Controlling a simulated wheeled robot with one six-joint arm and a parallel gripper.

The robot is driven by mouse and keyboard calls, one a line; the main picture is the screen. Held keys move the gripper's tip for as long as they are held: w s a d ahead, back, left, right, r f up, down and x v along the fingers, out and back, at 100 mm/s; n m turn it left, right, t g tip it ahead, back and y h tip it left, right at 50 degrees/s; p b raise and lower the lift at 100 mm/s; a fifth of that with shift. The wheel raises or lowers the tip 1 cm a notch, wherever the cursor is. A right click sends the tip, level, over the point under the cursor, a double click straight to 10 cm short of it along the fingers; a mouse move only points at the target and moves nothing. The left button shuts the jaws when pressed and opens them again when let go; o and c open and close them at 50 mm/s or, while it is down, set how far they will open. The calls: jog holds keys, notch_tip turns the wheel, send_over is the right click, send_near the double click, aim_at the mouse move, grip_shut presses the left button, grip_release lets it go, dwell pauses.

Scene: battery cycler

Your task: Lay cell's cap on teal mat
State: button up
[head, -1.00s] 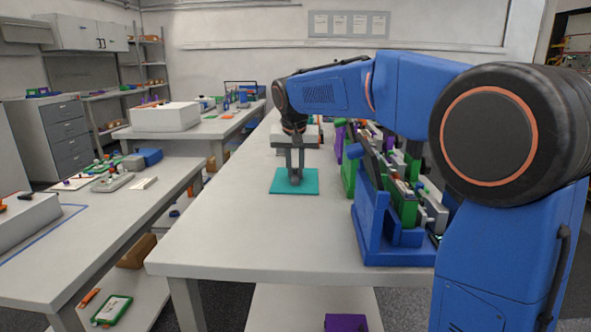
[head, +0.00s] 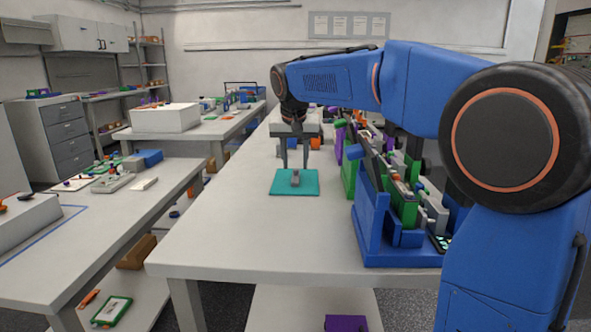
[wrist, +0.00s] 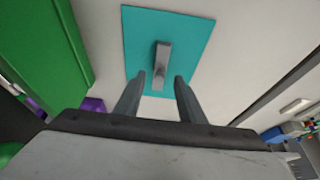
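The teal mat (head: 278,187) lies flat on the long grey table. The cell's cap (head: 295,178), a small grey block, stands on the mat near its middle. In the wrist view the cap (wrist: 161,64) is on the teal mat (wrist: 195,35), with mat visible all around it. My gripper (head: 295,166) is above the mat with its fingers spread wide. In the wrist view my gripper (wrist: 155,85) is open and empty, its fingertips apart from the cap.
Blue, green and purple racks (head: 375,235) holding cells and parts stand right of the mat, under my arm. The table (head: 240,240) left of and in front of the mat is clear. A lower side table (head: 130,215) stands to the left.

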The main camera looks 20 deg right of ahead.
jog(key=v, duration=0.8)
jog(key=shift+s+a+r, duration=0.1)
